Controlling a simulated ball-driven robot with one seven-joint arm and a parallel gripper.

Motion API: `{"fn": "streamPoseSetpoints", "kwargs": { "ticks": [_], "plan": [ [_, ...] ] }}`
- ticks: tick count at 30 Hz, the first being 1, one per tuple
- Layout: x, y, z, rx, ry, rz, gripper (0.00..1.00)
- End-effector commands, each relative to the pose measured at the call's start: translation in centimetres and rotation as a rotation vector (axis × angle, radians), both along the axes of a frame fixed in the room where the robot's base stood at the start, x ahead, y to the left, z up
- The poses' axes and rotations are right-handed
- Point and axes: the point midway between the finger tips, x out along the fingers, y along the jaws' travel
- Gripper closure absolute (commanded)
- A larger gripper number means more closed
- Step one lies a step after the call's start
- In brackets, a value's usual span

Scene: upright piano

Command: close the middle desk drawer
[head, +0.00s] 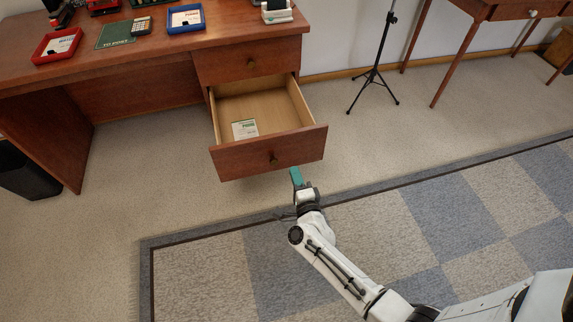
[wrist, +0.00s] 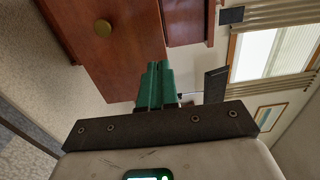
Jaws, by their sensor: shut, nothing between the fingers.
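The desk drawer (head: 266,152) below the closed top drawer (head: 249,63) is pulled far out. It has a reddish-brown wooden front with a small round knob, and a white and green card (head: 244,129) lies inside. My gripper (head: 295,174), with teal fingers, is just in front of the drawer front, right of the knob. I cannot tell whether it touches. Anything below the open drawer is hidden.
The desk top (head: 150,40) holds a red tray (head: 57,46), a blue tray (head: 186,18) and a calculator (head: 141,26). A black tripod stand (head: 374,77) and a slim-legged table (head: 490,12) stand to the right. A dark bin (head: 25,172) is at left. Carpet before the drawer is clear.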

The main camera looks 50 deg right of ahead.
Motion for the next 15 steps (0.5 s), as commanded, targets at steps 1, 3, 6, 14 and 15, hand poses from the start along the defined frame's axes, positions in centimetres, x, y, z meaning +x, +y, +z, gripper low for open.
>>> {"fn": "streamPoseSetpoints", "kwargs": {
  "ticks": [1, 3, 6, 14, 15],
  "plan": [
    [0.7, -0.4, 0.0, -0.001, -0.003, 0.000, 1.00],
    [1.7, -1.1, 0.0, -0.002, -0.003, -0.001, 1.00],
    [3.3, -2.2, 0.0, -0.002, -0.003, 0.000, 1.00],
    [7.5, -5.0, -0.1, -0.003, -0.001, 0.001, 1.00],
    [8.1, -5.4, -0.1, -0.002, -0.001, 0.002, 1.00]
  ]
}}
